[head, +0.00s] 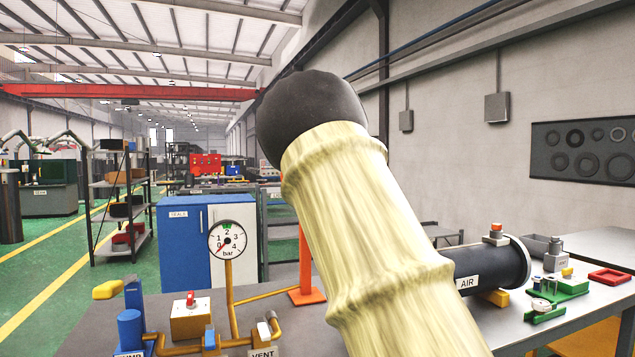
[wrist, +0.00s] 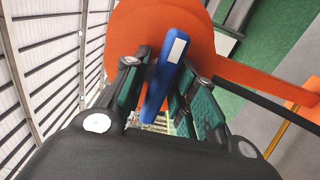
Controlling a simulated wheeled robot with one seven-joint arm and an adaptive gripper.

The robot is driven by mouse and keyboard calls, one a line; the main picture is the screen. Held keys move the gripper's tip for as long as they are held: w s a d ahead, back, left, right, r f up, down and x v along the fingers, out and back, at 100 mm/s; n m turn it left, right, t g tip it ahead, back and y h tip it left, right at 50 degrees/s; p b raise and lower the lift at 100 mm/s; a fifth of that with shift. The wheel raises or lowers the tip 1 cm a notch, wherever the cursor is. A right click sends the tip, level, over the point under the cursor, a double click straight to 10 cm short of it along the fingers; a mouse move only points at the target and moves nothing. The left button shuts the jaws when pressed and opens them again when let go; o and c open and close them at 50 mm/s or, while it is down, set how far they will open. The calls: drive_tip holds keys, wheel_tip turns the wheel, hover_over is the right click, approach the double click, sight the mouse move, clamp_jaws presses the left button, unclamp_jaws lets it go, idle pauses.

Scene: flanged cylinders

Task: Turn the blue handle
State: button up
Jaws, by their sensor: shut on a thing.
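The blue handle (wrist: 162,85) is a slim bar with a white patch near its upper end, seen in the wrist view. It tilts, its upper end to the right, in front of a large orange disc (wrist: 200,45). My gripper (wrist: 163,78) has its green-padded fingers on either side of the handle and is shut on it. In the head view my own arm covers the middle, and the handle and gripper are hidden. An orange post (head: 305,262) on a flat base shows just left of the arm.
A pressure gauge (head: 227,240), pipework and a yellow lever (head: 108,290) stand on the bench at left. Right of my arm are a black flanged cylinder (head: 490,267) marked AIR, a green fixture (head: 560,288) and a red tray (head: 609,276). A blue cabinet (head: 181,245) stands behind.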

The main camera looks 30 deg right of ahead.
drive_tip(key=shift+f, duration=0.1)
drive_tip(key=o, duration=0.8)
drive_tip(key=shift+s, duration=0.1)
drive_tip(key=v, duration=1.1)
drive_tip(key=shift+s, duration=0.35)
drive_tip(key=shift+a, duration=0.15)
